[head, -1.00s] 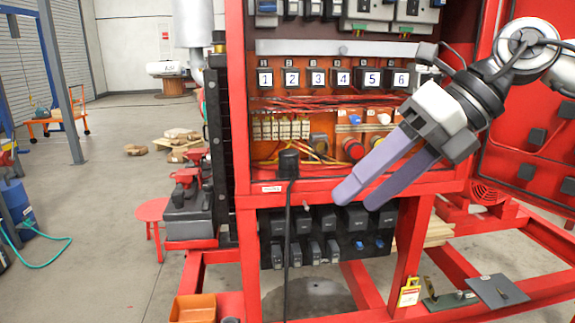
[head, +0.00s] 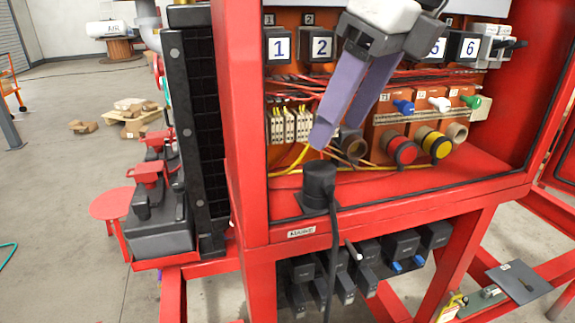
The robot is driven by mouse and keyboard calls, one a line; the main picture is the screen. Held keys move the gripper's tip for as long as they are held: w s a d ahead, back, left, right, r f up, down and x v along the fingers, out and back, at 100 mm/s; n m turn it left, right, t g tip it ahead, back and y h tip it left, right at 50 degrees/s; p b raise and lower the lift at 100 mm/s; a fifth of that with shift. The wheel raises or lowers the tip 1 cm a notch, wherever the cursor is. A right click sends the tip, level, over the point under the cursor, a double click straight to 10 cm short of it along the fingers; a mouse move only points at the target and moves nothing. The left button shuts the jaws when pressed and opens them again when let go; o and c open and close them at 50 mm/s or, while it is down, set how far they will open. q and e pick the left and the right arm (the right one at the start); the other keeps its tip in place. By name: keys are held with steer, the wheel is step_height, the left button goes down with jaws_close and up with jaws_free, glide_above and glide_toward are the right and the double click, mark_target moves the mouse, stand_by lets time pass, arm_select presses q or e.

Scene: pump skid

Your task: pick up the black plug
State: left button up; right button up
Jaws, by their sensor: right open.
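The black plug (head: 319,181) stands upright on the red ledge at the front of the cabinet, above the small white label. Its black cable (head: 333,255) hangs down over the front edge. My right gripper (head: 333,143) comes down from the top with its two purple-grey fingers apart. The fingertips are just above and slightly behind or beside the plug in the picture, with nothing between them. I cannot tell the exact depth gap to the plug. My left gripper is not in view.
Red, yellow and brown round connectors (head: 402,149) sit right of the plug. Terminal blocks (head: 290,125) and loose wires lie behind it. Numbered black modules (head: 279,46) line the row above. A row of black sockets (head: 400,246) hangs below the ledge. The red cabinet post (head: 240,120) borders the left.

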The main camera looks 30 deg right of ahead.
mark_target(321, 167)
steer(key=x, duration=0.4)
steer(key=shift+f, duration=0.25)
steer(key=x, duration=0.4)
steer(key=shift+d+f+p, duration=0.2)
steer(key=shift+d+p, duration=0.15)
steer(key=shift+p, duration=0.05)
steer(key=shift+w+f, duration=0.15)
steer(key=shift+f, duration=0.15)
steer(key=shift+w+f, duration=0.1)
steer(key=shift+f, duration=0.05)
steer(key=c, duration=1.3)
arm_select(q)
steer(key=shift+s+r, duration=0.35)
arm_select(e)
steer(key=shift+o, duration=0.2)
